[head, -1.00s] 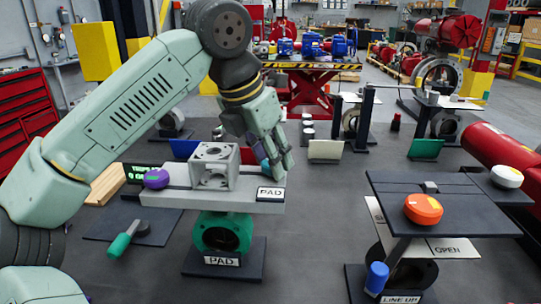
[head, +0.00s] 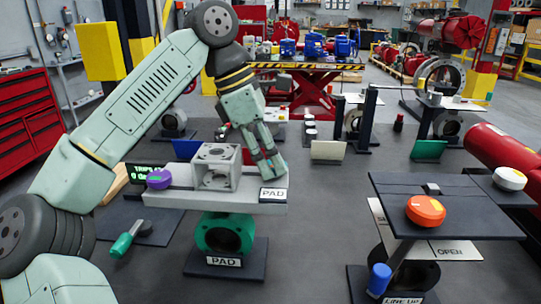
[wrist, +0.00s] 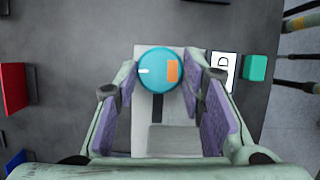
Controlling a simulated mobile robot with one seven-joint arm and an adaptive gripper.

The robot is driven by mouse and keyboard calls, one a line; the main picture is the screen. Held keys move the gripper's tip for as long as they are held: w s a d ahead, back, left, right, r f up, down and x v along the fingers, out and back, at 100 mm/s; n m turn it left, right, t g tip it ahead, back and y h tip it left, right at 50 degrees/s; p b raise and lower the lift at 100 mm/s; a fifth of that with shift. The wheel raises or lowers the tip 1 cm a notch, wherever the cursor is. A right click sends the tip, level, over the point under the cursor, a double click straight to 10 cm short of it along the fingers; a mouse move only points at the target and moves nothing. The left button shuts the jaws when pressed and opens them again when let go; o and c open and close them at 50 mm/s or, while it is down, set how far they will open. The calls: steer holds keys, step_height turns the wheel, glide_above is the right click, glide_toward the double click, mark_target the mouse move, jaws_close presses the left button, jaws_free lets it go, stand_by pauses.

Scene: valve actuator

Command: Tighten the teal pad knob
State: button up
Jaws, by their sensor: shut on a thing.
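The teal pad knob (wrist: 156,78) is a round disc with an orange patch and a short white mark, in the wrist view. My gripper (head: 268,166) is over the right end of the pale pad plate (head: 190,197). In the wrist view my gripper (wrist: 160,72) has its purple-lined fingers on either side of the knob, shut on it. The fingers hide the knob in the head view.
A grey block with round openings (head: 217,167) stands on the plate left of my fingers. A purple knob (head: 159,179) is at the plate's left end. A dark table with an orange knob (head: 426,210) stands at the right. Open floor lies between the stands.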

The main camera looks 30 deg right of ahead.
steer(key=shift+m, duration=0.4)
steer(key=o, duration=1.1)
steer(key=shift+o, duration=0.2)
steer(key=shift+r, duration=0.1)
steer(key=v, duration=1.1)
steer(key=shift+w+r, duration=0.35)
steer(key=shift+a, duration=0.1)
